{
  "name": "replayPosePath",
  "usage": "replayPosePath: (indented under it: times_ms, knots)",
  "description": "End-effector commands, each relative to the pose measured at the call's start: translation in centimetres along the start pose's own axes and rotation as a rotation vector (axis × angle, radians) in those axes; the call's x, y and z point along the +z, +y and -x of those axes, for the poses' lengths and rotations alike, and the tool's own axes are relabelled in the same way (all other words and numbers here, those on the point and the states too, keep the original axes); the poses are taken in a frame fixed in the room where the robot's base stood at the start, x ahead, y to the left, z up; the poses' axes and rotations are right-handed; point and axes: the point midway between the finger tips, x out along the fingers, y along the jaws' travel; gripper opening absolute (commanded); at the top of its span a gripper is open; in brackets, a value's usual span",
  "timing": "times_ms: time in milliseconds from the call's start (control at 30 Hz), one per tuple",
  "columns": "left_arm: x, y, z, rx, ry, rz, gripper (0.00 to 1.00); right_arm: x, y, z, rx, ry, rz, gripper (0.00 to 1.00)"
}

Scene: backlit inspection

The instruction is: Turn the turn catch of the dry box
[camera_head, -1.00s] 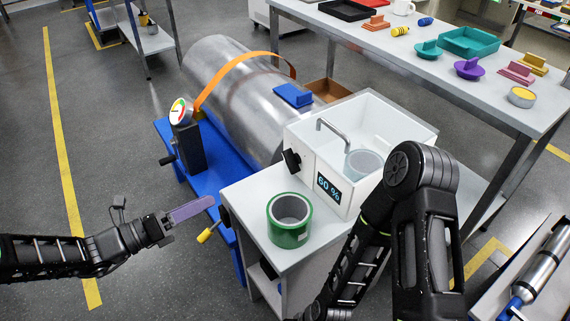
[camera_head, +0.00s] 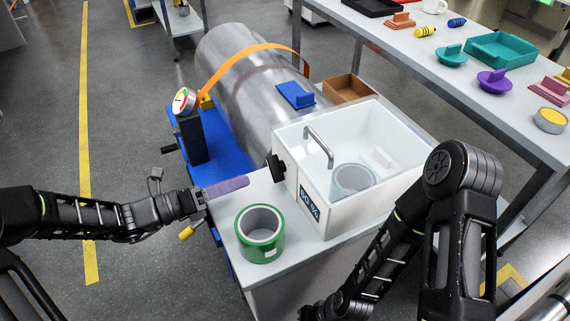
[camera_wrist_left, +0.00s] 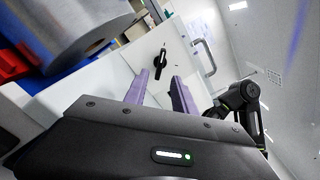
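The dry box (camera_head: 318,205) is a white open-topped box with a grey handle and a "60 %" display, standing on a pale bench. Its black turn catch (camera_head: 275,168) sticks out of the left side. In the left wrist view the catch (camera_wrist_left: 160,62) shows as a dark lever on a round base, beyond and between my fingertips. My left gripper (camera_head: 245,182) has purple fingers and is just left of the catch, apart from it. The wrist view shows the fingers (camera_wrist_left: 160,82) spread and empty.
A green tape roll (camera_head: 260,233) stands on the bench (camera_head: 283,262) close to my left gripper. A clear roll (camera_head: 354,179) is inside the box.

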Motion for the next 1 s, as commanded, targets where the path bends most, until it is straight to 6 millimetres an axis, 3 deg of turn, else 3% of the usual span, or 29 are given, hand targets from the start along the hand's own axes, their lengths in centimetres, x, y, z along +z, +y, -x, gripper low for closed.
replayPosePath:
  times_ms: [567,1000]
  knots:
    - [0.0,0.0,-0.5,-0.001,0.001,-0.001,0.32,0.0,0.0,-0.1,0.000,0.000,0.001,0.00]
    - [-0.1,0.0,-6.5,-0.002,0.001,-0.001,0.32,0.0,0.3,-0.8,0.000,0.000,0.001,0.00]
